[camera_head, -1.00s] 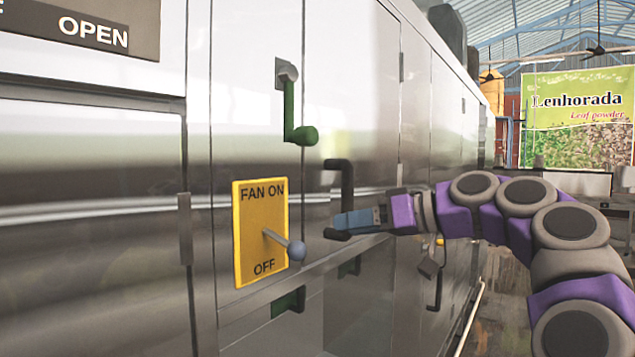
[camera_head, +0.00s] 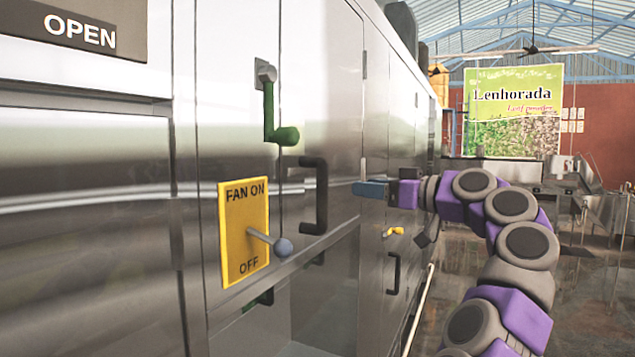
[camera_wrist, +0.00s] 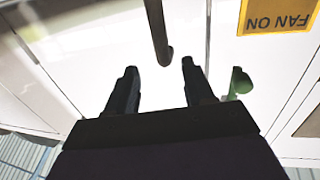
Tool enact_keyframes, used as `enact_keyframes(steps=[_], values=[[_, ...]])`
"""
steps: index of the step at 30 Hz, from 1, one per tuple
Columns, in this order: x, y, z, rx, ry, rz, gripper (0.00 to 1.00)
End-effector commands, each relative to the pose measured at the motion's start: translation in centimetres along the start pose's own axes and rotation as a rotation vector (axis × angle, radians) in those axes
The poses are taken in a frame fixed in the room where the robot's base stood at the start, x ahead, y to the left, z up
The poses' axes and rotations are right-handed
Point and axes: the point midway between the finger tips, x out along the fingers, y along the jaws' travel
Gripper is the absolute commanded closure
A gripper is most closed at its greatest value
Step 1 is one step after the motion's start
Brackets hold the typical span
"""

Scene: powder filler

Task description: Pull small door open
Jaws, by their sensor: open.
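The steel cabinet door (camera_head: 335,110) looks flush with its neighbours. Its black C-shaped handle (camera_head: 315,195) is upright. My gripper (camera_head: 362,189) is to the right of the handle in the head view, with a visible gap. In the wrist view my gripper (camera_wrist: 158,80) is open and empty. Its two dark fingers are spread, and the end of the black handle (camera_wrist: 157,35) shows beyond the fingertips, between their lines. I cannot tell the exact depth between them.
A green crank handle (camera_head: 279,125) and a yellow fan panel (camera_head: 243,230) with a ball-tipped lever (camera_head: 281,247) are to the left of the handle. Floor (camera_head: 570,290) is open on the right.

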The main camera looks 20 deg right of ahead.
Motion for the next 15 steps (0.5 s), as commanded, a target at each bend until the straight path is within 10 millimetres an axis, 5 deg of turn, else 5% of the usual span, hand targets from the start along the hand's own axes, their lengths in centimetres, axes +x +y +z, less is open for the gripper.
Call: enact_keyframes(steps=[15], values=[[10.9, -1.4, -0.4, -0.007, -0.008, -0.004, 0.47]])
